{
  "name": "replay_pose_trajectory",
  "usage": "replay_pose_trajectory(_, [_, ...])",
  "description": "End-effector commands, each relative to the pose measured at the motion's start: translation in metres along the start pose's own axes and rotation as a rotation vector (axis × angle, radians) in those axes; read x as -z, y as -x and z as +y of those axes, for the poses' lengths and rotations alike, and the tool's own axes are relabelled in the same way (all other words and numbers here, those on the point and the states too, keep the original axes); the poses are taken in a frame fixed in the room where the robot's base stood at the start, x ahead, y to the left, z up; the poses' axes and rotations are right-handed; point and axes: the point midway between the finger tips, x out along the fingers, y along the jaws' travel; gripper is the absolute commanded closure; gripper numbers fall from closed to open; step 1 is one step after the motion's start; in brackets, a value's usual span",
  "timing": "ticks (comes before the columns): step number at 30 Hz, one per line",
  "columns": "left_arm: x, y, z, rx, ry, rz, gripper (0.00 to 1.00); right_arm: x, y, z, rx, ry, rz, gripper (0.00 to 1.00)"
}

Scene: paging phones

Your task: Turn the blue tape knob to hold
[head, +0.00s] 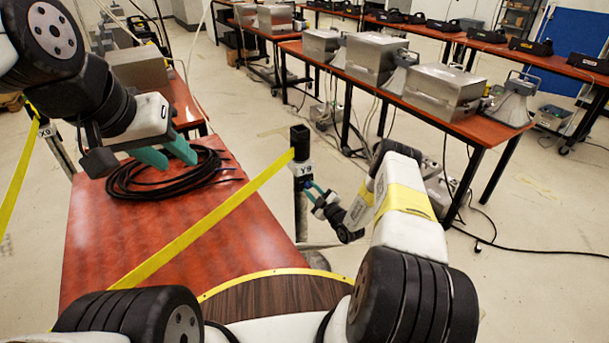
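I cannot make out a blue tape knob or its markings in the head view. My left gripper (180,158) is at the upper left, above the red-brown table and by the black cable coil. Its two teal fingers are apart with nothing between them. My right gripper (311,190) is near the middle, beside or in front of the dark post (299,143) with a white label reading about Y9. Its small teal fingers look apart. I cannot tell whether they touch the post.
The red-brown table (110,244) carries a coil of black cable (160,184). Yellow tape (205,222) runs from the post across it. Metal boxes (441,92) and grey horn speakers (512,101) stand on tables behind. Black devices (530,46) line the far right table. Open floor lies at right.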

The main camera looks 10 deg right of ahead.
Motion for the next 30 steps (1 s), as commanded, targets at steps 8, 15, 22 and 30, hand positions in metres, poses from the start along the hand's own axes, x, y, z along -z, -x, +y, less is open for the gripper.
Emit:
replay_pose_trajectory(8, [0.0000, 0.0000, 0.0000, 0.000, 0.000, 0.000, 0.64, 0.0000, 0.0003, -0.0002, 0.001, -0.004, 0.000, 1.00])
replay_pose_trajectory(15, [0.0000, 0.0000, 0.0000, 0.000, 0.000, 0.000, 0.64, -0.0003, 0.0004, -0.0002, 0.001, -0.068, -0.001, 1.00])
replay_pose_trajectory(22, [0.0000, 0.0000, 0.0000, 0.000, 0.000, 0.000, 0.64, -0.0006, 0.0005, 0.0001, 0.000, -0.226, -0.001, 1.00])
replay_pose_trajectory(30, [0.0000, 0.0000, 0.0000, 0.000, 0.000, 0.000, 0.64, -0.0005, 0.0005, 0.0002, 0.000, -0.480, -0.001, 1.00])
